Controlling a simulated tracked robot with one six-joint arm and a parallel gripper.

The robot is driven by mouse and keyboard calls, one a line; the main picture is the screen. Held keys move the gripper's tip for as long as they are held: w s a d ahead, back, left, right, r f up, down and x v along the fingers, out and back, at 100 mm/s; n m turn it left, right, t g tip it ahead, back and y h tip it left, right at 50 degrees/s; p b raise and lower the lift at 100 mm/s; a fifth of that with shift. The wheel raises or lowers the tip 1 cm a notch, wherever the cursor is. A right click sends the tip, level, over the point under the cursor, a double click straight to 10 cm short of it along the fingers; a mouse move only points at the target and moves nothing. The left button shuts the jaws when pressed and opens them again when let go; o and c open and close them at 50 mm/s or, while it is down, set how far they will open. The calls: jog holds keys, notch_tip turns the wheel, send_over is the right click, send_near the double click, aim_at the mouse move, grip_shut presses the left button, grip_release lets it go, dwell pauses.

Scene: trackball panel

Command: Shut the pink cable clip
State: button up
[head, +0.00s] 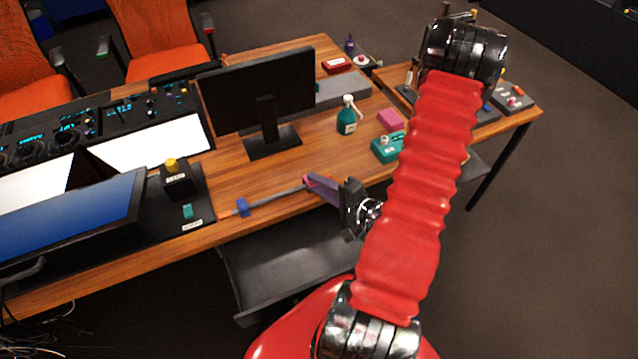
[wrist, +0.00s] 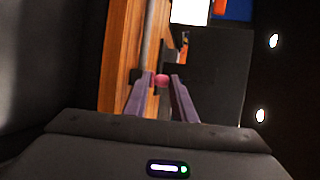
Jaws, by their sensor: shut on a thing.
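The pink cable clip (wrist: 162,81) shows in the wrist view as a small rounded pink piece between the fingertips. My gripper (wrist: 162,78) has its two purple fingers on either side of it, shut on it. In the head view my gripper (head: 308,181) is low at the desk's front edge, at the right end of a grey cable (head: 275,197). The fingers mostly hide the pink clip there, so I cannot tell how far its lid is closed. The cable runs up from the clip in the wrist view (wrist: 148,40).
A blue clip (head: 242,207) sits on the cable further left. A black monitor (head: 262,85), a green bottle (head: 347,117), a teal box (head: 386,149) and a pink block (head: 390,119) stand behind. A black button box (head: 178,180) is left. Bare wood (head: 250,175) lies between.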

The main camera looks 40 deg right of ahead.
jog(key=shift+a, duration=0.1)
jog(key=o, duration=1)
jog(key=shift+c, duration=0.2)
jog(key=shift+s, duration=0.15)
